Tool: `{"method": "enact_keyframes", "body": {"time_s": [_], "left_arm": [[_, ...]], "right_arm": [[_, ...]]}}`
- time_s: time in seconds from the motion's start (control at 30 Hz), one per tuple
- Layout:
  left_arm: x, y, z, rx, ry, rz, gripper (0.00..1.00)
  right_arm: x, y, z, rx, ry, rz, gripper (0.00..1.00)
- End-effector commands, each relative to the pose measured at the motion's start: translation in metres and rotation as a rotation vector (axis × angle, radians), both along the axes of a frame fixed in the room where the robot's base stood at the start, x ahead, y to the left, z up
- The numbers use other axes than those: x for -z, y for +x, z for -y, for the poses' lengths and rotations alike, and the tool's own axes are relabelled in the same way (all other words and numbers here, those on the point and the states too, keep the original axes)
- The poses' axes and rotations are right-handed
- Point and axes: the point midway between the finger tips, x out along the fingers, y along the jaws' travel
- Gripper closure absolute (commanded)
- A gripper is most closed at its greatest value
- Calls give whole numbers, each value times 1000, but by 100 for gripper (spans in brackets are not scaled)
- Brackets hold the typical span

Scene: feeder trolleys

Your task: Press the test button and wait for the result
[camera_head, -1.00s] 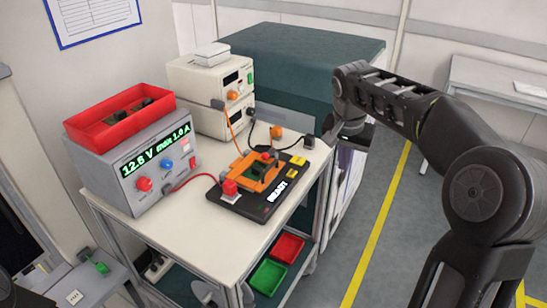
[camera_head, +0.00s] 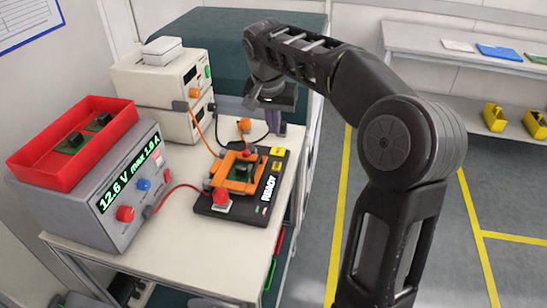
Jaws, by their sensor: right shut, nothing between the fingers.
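The black test fixture (camera_head: 236,209) lies on the trolley top with an orange clamp frame (camera_head: 222,169). A green circuit board (camera_head: 240,186) sits inside the frame. The fixture's label or display reads READY. A red push button (camera_head: 221,197) on a pale block is at its front left corner. A small red knob (camera_head: 247,153) is at the back of the frame. My right gripper (camera_head: 273,122) is shut and empty, pointing down behind the fixture's back right, apart from the button. Its fingertips are hard to make out. My left gripper is out of view.
A grey power supply (camera_head: 105,221) reading about 12.6 V stands at left, with a red tray (camera_head: 120,120) of boards on top. Cream instruments (camera_head: 150,80) stand behind. Red and orange cables cross the trolley top (camera_head: 160,254). A shelf with yellow bins (camera_head: 494,117) is at far right.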

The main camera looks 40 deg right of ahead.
Motion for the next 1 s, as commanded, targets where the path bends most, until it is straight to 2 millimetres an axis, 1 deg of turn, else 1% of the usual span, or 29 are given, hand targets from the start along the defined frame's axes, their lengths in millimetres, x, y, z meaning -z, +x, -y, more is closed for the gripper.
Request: {"method": "enact_keyframes", "body": {"time_s": [0.17,0.27,0.47,0.7,0.8,0.9,1.0], "left_arm": [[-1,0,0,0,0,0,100],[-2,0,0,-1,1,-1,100],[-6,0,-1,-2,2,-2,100],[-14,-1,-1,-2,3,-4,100],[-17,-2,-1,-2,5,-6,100],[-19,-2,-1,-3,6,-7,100],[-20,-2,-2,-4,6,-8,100]], "right_arm": [[8,1,2,0,0,-1,100],[18,3,4,1,0,-3,100],[50,8,12,0,2,-6,100],[97,17,22,1,3,-5,100],[113,17,22,0,1,-5,100],[125,17,22,0,1,-4,100],[132,17,22,-1,1,-2,100]]}}
